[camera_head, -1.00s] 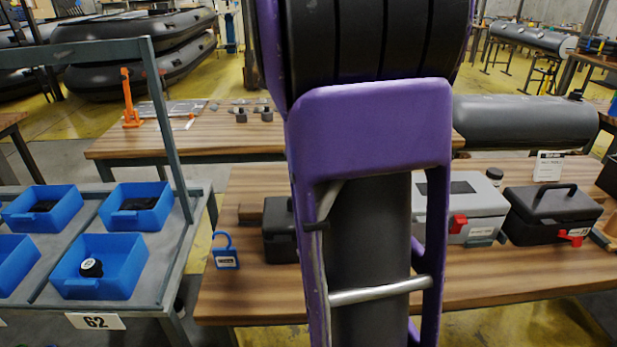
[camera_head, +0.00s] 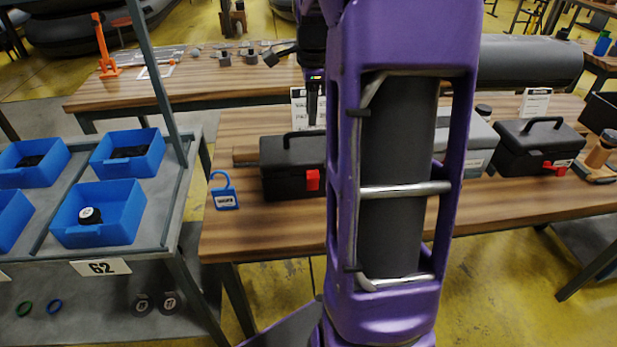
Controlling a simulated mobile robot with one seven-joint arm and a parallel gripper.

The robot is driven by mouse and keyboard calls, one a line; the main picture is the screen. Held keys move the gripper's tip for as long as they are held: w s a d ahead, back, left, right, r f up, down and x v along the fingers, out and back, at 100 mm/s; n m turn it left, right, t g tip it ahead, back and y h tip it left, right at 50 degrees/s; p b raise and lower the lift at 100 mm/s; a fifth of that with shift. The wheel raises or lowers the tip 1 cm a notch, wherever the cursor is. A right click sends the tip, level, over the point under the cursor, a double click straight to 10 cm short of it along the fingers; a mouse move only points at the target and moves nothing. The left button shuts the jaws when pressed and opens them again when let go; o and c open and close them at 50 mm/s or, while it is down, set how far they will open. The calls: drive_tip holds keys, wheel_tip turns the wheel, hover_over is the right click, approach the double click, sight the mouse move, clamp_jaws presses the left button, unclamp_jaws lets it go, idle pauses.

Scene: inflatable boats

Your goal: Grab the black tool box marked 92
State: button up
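A black tool box (camera_head: 282,166) with a top handle and a red latch stands on the wooden table, left of my purple arm. My arm hides its right end, and I see no readable number on it. A second black tool box (camera_head: 538,150) with a red latch stands farther right; its small label is too small to read. My gripper (camera_head: 312,112) points down above and slightly behind the left black box, near its handle, apparently apart from it. Its fingers look narrow and dark, and I cannot tell whether they are open.
A grey tool box (camera_head: 478,142) stands between the black ones, partly behind my arm. A blue padlock-shaped tag (camera_head: 223,192) stands left of the left box. A white sign (camera_head: 535,103) stands behind. A rack with blue bins (camera_head: 100,228) is at left.

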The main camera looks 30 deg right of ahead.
sight(311, 131)
drive_tip(key=f, duration=0.2)
drive_tip(key=w+f+b, duration=0.1)
drive_tip(key=f, duration=0.4)
drive_tip(key=shift+w+d+f, duration=0.2)
drive_tip(key=shift+d+f, duration=0.1)
drive_tip(key=shift+d, duration=0.1)
clamp_jaws()
drive_tip(key=shift+r, duration=0.15)
idle(0.9)
